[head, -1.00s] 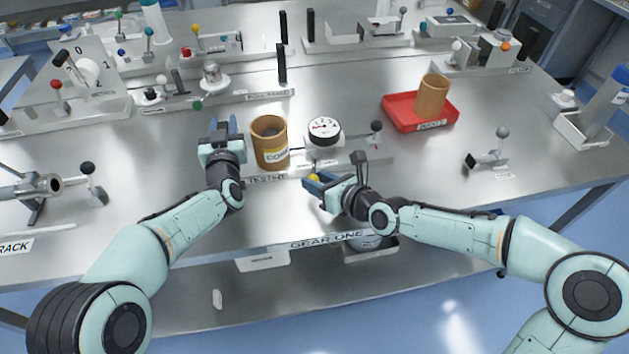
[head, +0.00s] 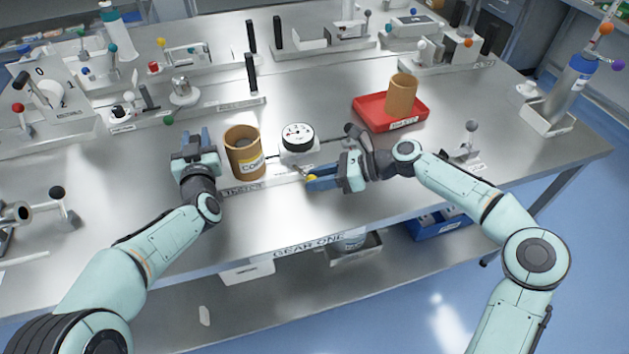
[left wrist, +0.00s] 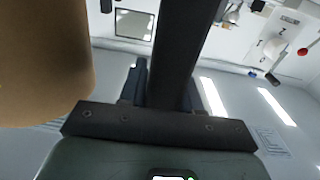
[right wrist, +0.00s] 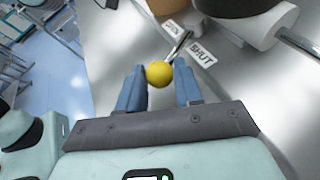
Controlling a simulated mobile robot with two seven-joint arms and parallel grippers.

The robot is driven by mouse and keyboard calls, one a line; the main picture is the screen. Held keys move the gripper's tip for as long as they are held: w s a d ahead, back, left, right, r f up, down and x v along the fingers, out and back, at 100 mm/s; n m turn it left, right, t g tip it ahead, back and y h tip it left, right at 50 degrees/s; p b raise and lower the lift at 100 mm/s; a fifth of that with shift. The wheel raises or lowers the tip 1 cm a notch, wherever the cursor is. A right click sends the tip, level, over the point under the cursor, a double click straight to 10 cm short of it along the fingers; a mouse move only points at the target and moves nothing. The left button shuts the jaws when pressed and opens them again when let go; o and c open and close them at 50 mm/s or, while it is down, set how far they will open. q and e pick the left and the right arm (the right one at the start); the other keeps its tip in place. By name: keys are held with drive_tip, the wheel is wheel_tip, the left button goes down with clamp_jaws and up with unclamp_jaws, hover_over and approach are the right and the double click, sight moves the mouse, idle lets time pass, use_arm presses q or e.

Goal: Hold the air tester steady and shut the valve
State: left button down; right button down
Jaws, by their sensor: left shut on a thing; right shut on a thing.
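The air tester is a low base with a front label (head: 243,188), a round white gauge (head: 297,137) and a brown core (head: 244,155) standing at its left. My left gripper (head: 194,142) is left of the core. It is shut on a dark upright bar (left wrist: 178,45), mostly hidden in the head view. My right gripper (head: 322,180) is in front of the gauge, shut on the yellow ball knob (right wrist: 159,73) of the valve lever. The lever's rod (right wrist: 180,45) runs from the knob beside the SHUT label (right wrist: 202,54); the OPEN label (right wrist: 173,27) is farther off.
A red tray (head: 418,115) with another brown core (head: 401,96) stands behind my right gripper. A small lever stand (head: 470,140) is to its right. Several fixtures line the back and left of the metal bench. The bench front is mostly clear.

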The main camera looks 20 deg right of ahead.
drive_tip(key=shift+d+f+n+g, duration=0.15)
drive_tip(key=shift+f+n+g, duration=0.1)
drive_tip(key=shift+n+g, duration=0.2)
drive_tip(key=c, duration=0.7)
unclamp_jaws()
drive_tip(key=shift+w+r, duration=0.1)
